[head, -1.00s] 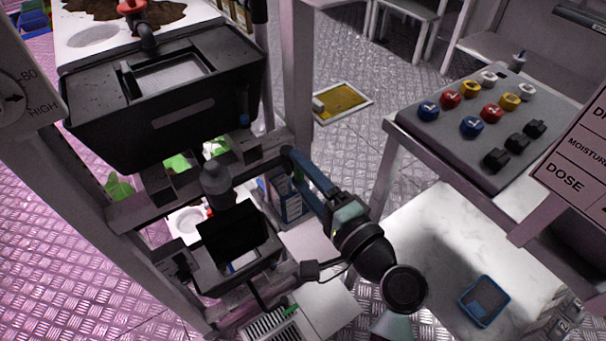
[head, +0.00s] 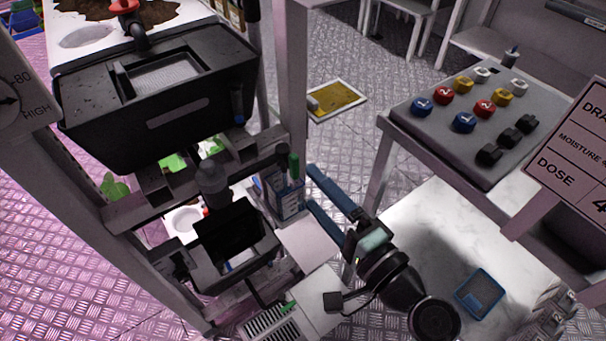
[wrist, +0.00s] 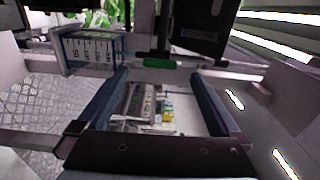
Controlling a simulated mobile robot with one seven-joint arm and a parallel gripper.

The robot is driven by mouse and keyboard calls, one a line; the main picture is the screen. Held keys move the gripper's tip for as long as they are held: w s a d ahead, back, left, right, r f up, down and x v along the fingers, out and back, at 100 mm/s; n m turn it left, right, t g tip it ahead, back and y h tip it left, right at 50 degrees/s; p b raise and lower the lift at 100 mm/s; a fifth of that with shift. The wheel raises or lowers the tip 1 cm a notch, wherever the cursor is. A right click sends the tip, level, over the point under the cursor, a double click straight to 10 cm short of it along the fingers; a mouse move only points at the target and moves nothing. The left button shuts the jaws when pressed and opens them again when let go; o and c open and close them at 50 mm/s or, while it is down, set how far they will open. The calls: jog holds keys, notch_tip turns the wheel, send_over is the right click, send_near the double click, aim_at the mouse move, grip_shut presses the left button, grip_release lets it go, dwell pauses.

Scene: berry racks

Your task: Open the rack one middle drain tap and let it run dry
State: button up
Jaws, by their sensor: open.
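My gripper (head: 311,186) is open and empty, its two blue fingers spread beside the right side of the rack. In the wrist view, the gripper (wrist: 160,75) faces the rack, with nothing between its fingers. A black rod with a green bar (wrist: 160,62) shows just beyond the fingertips; I cannot tell if it is a tap. On the middle level, a grey fitting (head: 212,180) hangs above a black box (head: 232,245). A small red part (head: 206,211) shows beside them, too small to identify. I cannot clearly make out the middle drain tap or any flowing water.
A white and blue marked container (head: 287,204) holding a green item stands close to the fingertips. A button panel (head: 465,120) and a white table (head: 440,225) stand right.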

jog(key=v, duration=0.7)
jog(key=shift+s+d, duration=0.1)
jog(key=shift+s, duration=0.05)
